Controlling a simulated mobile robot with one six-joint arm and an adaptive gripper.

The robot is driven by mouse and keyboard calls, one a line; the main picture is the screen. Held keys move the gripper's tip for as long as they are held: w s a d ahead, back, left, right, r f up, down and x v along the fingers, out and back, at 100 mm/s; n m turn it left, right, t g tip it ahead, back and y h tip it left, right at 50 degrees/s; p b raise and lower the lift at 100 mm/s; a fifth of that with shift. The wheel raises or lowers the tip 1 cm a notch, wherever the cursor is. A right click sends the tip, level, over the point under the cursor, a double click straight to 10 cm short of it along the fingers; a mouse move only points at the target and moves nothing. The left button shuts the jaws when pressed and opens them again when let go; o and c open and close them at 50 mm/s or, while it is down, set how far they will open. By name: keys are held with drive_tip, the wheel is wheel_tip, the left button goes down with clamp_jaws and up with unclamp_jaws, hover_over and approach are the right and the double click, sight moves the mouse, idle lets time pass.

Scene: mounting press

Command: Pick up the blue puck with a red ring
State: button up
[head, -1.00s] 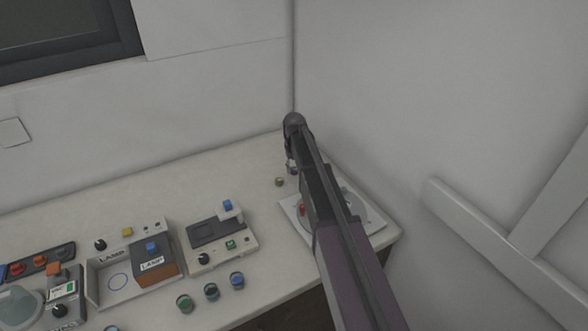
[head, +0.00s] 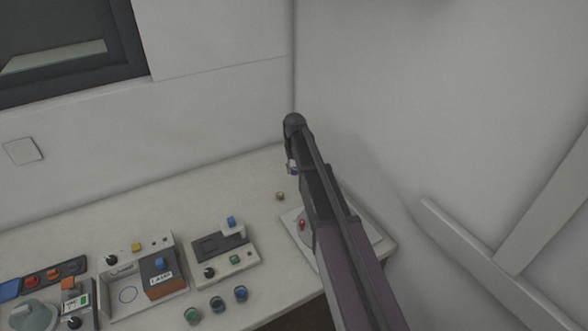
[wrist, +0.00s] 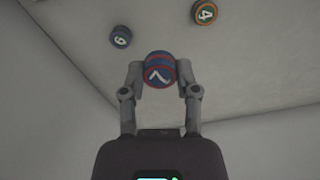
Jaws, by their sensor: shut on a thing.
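In the wrist view, my gripper (wrist: 160,76) is shut on the blue puck with a red ring (wrist: 158,66). The puck sits between the two fingertips, and its face shows a pale mark like a 7. It appears held above the pale worktop. In the head view, my gripper (head: 292,165) is small and partly hidden by my arm, near the back corner above the worktop. The held puck is hard to make out there.
A dark puck (wrist: 120,36) and a green-orange puck marked 4 (wrist: 204,12) lie on the worktop. Several pucks, including a blue one (head: 241,293), line its front. Device boxes (head: 225,256) stand left; a white plate (head: 290,224) lies under my arm. Walls (head: 420,110) close the corner.

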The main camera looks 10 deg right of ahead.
idle(0.5)
drive_tip(key=shift+o, duration=1)
clamp_jaws()
drive_tip(key=shift+a, duration=0.1)
